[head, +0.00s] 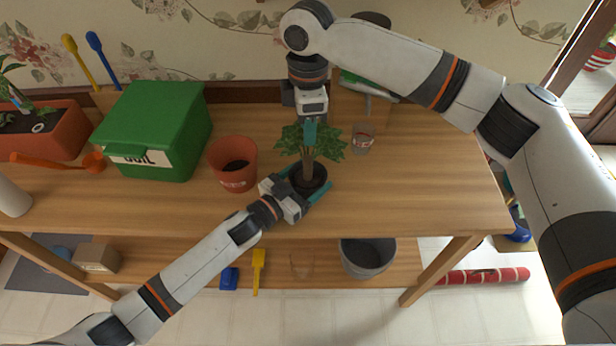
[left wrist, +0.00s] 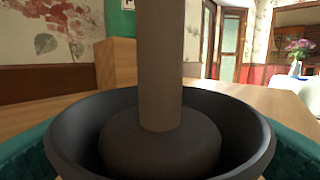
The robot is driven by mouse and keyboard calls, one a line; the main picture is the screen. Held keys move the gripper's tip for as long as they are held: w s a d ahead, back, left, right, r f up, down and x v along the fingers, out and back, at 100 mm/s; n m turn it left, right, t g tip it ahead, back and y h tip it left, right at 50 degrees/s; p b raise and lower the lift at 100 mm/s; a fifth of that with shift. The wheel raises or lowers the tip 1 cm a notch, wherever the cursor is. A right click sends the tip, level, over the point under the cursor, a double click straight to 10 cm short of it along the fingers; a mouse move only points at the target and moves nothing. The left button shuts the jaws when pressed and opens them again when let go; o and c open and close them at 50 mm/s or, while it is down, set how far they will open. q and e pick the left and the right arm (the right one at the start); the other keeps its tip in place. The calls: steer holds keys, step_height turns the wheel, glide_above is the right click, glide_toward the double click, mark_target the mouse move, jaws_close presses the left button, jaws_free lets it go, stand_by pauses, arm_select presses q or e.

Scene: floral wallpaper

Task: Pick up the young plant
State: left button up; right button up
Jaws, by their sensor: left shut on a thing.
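The young plant (head: 309,172) has green leaves on a thick brown stem and sits in a small dark pot, upright above or on the wooden table. In the left wrist view the dark pot (left wrist: 75,140) and the brown stem (left wrist: 160,60) fill the middle. My left gripper (head: 309,192) is shut on the pot, with a teal finger on each side of it. My right gripper (head: 310,128) is just behind the plant's leaves, pointing toward them; its fingertips are partly hidden, so its opening is unclear. I cannot tell whether the pot touches the table.
An orange pot (head: 232,165) with soil stands left of the plant. A green soil box (head: 155,125) and a long planter (head: 62,135) with an orange trowel (head: 50,161) are farther left. A glass (head: 362,139) stands right of the plant. The table's right side (head: 440,180) is clear.

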mark_target(307, 166)
steer(key=shift+c, duration=1)
steer(key=shift+s+f, duration=0.1)
steer(key=shift+f, duration=0.05)
steer(key=shift+c, duration=0.2)
steer(key=f+m+t, duration=0.1)
steer(key=f+m, duration=0.1)
steer(key=m, duration=0.3)
steer(key=s+f+m+t, duration=0.1)
steer(key=f+m, duration=0.2)
steer(key=m, duration=0.3)
steer(key=s+f+m+t+y, duration=0.1)
steer(key=f+m+t, duration=0.1)
steer(key=m, duration=0.3)
steer(key=shift+d+f+m, duration=0.3)
steer(key=shift+d, duration=0.05)
steer(key=shift+w+x, duration=0.2)
steer(key=shift+x, duration=1.35)
steer(key=shift+w+x, duration=0.2)
steer(key=shift+x, duration=1.3)
steer(key=shift+a+r, duration=0.2)
